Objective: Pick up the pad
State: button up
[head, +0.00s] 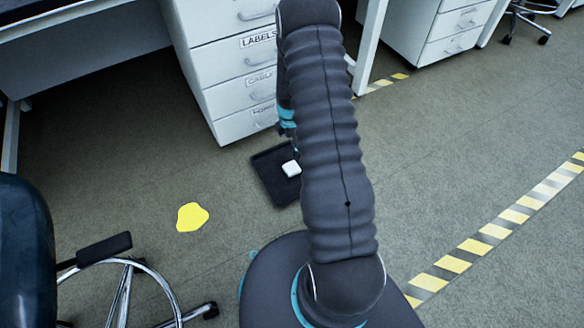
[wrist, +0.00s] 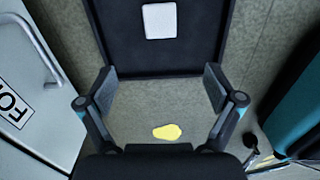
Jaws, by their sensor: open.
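A small white pad (head: 291,168) lies on a dark, flat, rimmed tray (head: 272,190) on the floor. In the wrist view the pad (wrist: 159,20) is a rounded white square at the top, on the dark tray (wrist: 125,52). My gripper (wrist: 161,80) is open and empty; its fingertips are spread apart below the pad in the picture, near the tray's lower edge. In the head view my arm hides most of the gripper and part of the tray.
A yellow patch (head: 192,217) is on the floor left of the tray. White drawers (head: 232,75) stand close behind it. An office chair (head: 110,270) is at lower left. Striped floor tape (head: 495,230) runs at right. The floor between tray and chair is otherwise clear.

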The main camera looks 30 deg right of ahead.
send_over(292, 168)
jog(key=f, duration=0.6)
jog(key=f+b, duration=0.1)
jog(key=f, duration=0.2)
jog(key=shift+a, duration=0.25)
jog(key=shift+w+d+f+b, duration=0.1)
jog(key=shift+f+b, duration=0.1)
jog(key=shift+f, duration=1.4)
jog(key=shift+d+f+b, duration=0.1)
jog(key=shift+f+b, duration=0.1)
jog(key=shift+f, duration=1.35)
jog(key=c, duration=0.9)
